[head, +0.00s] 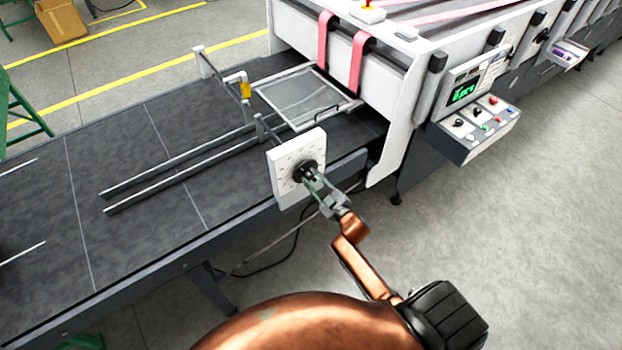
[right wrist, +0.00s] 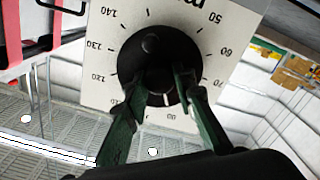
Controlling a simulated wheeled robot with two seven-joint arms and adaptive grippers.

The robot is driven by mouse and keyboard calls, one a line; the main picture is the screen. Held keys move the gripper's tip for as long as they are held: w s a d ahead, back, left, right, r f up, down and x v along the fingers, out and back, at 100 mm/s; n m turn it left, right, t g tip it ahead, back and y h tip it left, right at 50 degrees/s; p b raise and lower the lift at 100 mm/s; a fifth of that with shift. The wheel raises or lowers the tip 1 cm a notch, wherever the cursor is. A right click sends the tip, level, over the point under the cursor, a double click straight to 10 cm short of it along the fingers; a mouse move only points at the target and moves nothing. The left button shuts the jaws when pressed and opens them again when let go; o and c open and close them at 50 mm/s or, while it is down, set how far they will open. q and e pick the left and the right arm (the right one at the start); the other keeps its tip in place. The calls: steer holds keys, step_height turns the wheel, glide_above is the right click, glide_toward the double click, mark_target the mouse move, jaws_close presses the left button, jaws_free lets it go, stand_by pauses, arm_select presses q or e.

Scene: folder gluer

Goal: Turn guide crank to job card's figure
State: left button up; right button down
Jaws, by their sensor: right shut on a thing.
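The guide crank (head: 304,171) is a black round knob at the middle of a white square dial plate (head: 284,150) on the conveyor's near side. My right gripper (head: 310,177) is shut on the crank. In the right wrist view, its two green fingers (right wrist: 168,88) straddle the lower part of the black crank (right wrist: 150,42). The dial plate (right wrist: 190,30) shows figures such as 50, 60, 120 and 130 around it. A white mark on the crank points down toward a figure too blurred to read. My left gripper is out of view. I cannot make out a job card.
A dark conveyor bed (head: 150,190) with metal guide rails (head: 180,165) runs to the left. The white machine body (head: 400,70) stands behind and right, with a control panel (head: 475,95) and button box (head: 480,128). Grey floor (head: 530,220) at the right is free.

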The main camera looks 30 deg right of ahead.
steer(key=shift+f, duration=0.15)
steer(key=c, duration=1.6)
jaws_free()
steer(key=s, duration=1.2)
steer(key=shift+d, duration=0.45)
